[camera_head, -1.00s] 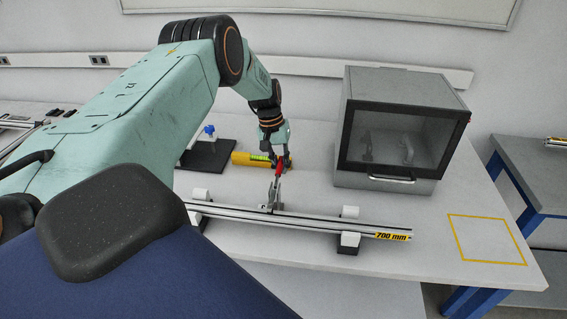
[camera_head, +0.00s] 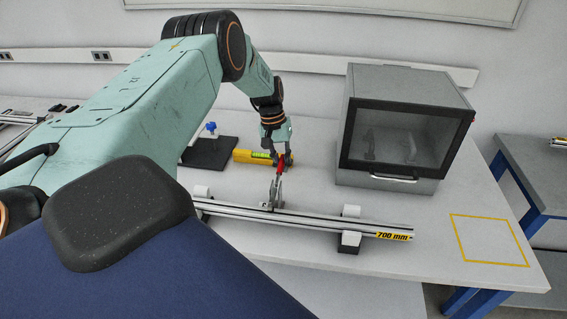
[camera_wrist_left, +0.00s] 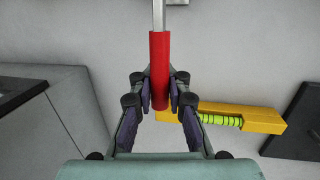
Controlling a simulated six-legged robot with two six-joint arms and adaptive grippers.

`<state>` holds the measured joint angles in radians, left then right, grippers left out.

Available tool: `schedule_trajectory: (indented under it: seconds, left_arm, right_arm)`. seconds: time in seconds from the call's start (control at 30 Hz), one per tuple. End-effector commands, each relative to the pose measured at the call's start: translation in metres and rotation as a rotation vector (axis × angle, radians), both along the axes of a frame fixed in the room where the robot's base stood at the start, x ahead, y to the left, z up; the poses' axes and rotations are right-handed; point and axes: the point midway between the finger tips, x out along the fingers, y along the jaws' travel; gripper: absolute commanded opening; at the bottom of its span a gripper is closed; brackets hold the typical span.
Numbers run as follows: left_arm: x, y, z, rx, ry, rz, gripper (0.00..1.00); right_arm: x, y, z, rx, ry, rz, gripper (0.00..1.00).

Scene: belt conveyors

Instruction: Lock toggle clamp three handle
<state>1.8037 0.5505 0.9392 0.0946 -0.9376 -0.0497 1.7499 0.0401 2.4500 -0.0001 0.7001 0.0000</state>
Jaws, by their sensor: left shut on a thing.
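The toggle clamp (camera_head: 271,200) stands on an aluminium rail (camera_head: 300,222) marked 700 mm. Its red handle (camera_head: 281,168) points up and slightly back. My left gripper (camera_head: 279,158) is at the top of the handle. In the left wrist view the red handle (camera_wrist_left: 159,70) lies between the fingers of my left gripper (camera_wrist_left: 158,100), which is shut on its lower end in the picture. The bare metal lever (camera_wrist_left: 158,15) continues from the handle to the top edge. My right gripper is not in view.
A yellow spirit level (camera_head: 246,157) lies behind the rail, close to my left gripper. A dark plate with a blue knob (camera_head: 208,150) is left of it. A grey cabinet with a glass door (camera_head: 400,135) stands right. The yellow-outlined square (camera_head: 489,240) is empty.

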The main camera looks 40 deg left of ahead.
Motion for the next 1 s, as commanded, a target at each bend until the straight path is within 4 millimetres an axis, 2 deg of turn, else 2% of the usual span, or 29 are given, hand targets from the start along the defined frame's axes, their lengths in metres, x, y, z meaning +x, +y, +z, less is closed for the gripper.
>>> schedule_trajectory:
  seconds: [0.73, 0.77, 1.0]
  left_arm:
    - [0.0014, 0.0027, 0.0022, 0.004, -0.005, 0.003, 0.0]
    - [0.0014, 0.0027, 0.0022, 0.004, -0.005, 0.003, 0.13]
    - [0.0006, 0.0014, 0.0012, 0.002, -0.003, 0.002, 0.33]
  right_arm:
    - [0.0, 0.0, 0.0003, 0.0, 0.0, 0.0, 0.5]
    - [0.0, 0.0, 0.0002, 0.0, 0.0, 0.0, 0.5]
    - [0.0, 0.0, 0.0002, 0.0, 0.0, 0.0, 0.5]
